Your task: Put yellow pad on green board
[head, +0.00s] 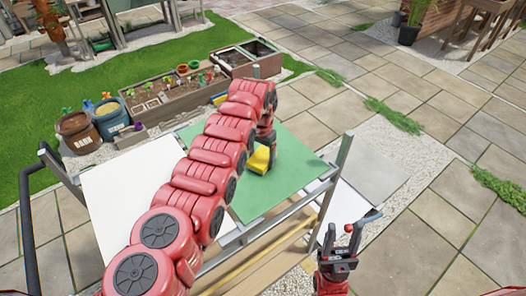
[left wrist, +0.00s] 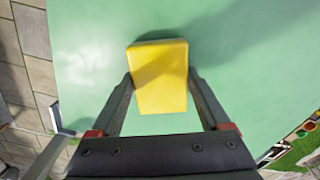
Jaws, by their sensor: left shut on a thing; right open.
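The yellow pad (head: 259,160) is a small block at the green board in the head view. It also shows in the left wrist view (left wrist: 160,90), between my two fingers. My left gripper (head: 268,146) points down and is shut on the pad's sides. The green board (head: 285,180) lies flat on the metal-framed table and spreads around and below the pad in the left wrist view (left wrist: 240,75). I cannot tell whether the pad touches the board. My right gripper (head: 347,238) is open and empty, off the table's right side. My left arm hides part of the board.
A white panel (head: 120,195) covers the table's left part. A metal post (head: 343,150) rises at the table's right corner. The green board's right part is clear.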

